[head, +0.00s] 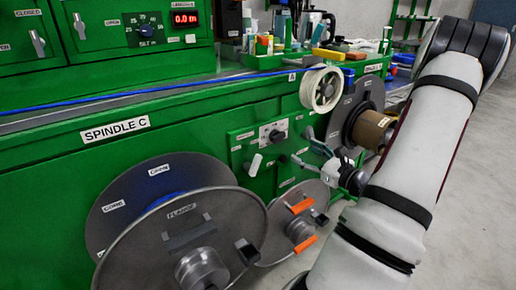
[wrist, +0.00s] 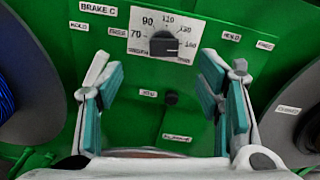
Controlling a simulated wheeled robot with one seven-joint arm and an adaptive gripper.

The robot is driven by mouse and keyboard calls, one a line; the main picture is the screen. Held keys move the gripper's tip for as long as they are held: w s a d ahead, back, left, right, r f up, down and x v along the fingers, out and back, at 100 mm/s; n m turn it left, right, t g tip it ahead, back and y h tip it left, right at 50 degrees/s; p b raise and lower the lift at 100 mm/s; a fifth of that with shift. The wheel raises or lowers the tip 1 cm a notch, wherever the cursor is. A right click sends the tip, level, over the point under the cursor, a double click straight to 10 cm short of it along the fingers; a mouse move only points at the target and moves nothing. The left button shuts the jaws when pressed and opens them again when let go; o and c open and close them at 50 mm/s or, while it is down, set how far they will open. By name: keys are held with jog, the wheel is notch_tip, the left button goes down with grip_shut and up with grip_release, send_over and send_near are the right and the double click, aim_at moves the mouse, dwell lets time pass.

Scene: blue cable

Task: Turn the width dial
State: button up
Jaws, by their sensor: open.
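A black dial (wrist: 163,44) sits on a white scale plate with numbers from 70 upward, on the green panel straight ahead in the wrist view. It also shows in the head view (head: 277,135). I cannot read a label naming it as the width dial. My gripper (wrist: 164,95) is open and empty, with teal pads standing apart to the left and right below the dial, not touching it. In the head view my gripper (head: 297,151) is in front of the same panel.
Large grey reels (head: 199,249) stand at lower left, a smaller reel (head: 299,226) below my gripper. A white wheel (head: 322,90) is above.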

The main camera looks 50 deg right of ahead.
aim_at(280, 137)
jog(key=b+x, duration=0.1)
jog(key=x, duration=0.3)
jog(key=b+x, duration=0.1)
jog(key=x, duration=0.4)
jog(key=b+x, duration=0.1)
jog(key=x, duration=0.3)
jog(key=shift+w+d+f, duration=0.25)
jog(key=shift+d, duration=0.2)
jog(key=c, duration=1.1)
